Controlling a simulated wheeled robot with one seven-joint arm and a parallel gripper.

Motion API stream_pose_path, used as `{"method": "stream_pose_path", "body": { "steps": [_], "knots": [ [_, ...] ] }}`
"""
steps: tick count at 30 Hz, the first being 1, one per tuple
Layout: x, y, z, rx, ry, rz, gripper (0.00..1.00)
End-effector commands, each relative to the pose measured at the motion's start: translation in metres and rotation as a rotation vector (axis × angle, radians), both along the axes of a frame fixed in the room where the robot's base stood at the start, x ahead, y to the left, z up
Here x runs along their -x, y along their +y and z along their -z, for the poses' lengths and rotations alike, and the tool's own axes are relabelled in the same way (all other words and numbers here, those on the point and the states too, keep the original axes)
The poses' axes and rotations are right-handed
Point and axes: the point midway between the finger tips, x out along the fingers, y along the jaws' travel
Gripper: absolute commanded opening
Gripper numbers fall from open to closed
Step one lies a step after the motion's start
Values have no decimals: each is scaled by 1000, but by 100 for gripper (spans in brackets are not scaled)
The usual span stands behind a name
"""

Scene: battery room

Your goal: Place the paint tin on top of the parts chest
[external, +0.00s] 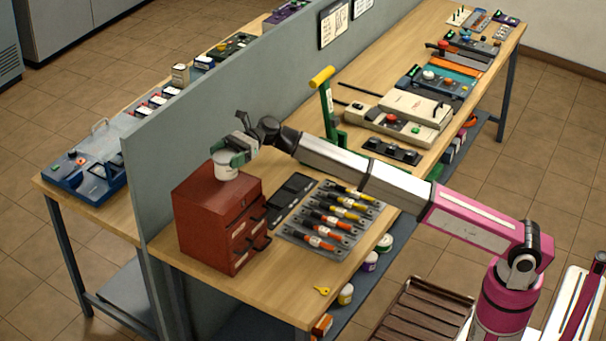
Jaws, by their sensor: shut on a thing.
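The paint tin (225,168) is a small white tin with a green upper part. It is at the top of the red-brown parts chest (209,208), near the middle of the chest's upper face. My gripper (232,150) is shut on the paint tin from above and from the right. The tin looks upright. I cannot tell whether its base touches the chest top or hangs slightly above it. The chest stands at the near left end of the bench, with its drawer handles facing right.
A grey divider panel (200,140) rises behind the chest. A tray of orange and yellow handled tools (330,218) and a dark flat case (292,195) lie right of the chest. A green tool with a yellow handle (326,105) stands beyond. A yellow key (321,290) lies on the bare front bench.

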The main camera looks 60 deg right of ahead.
Motion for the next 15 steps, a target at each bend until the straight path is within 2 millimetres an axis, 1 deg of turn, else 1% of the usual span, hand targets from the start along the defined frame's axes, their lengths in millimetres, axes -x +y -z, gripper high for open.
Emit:
{"method": "stream_pose_path", "body": {
  "steps": [1,3,8,15],
  "knots": [
    [-6,-3,3,-1,2,0,46],
    [-9,-5,6,-2,2,-1,46],
    [-11,-6,13,-1,1,-2,46],
    [-10,-7,43,-1,2,-1,46]
  ]
}}
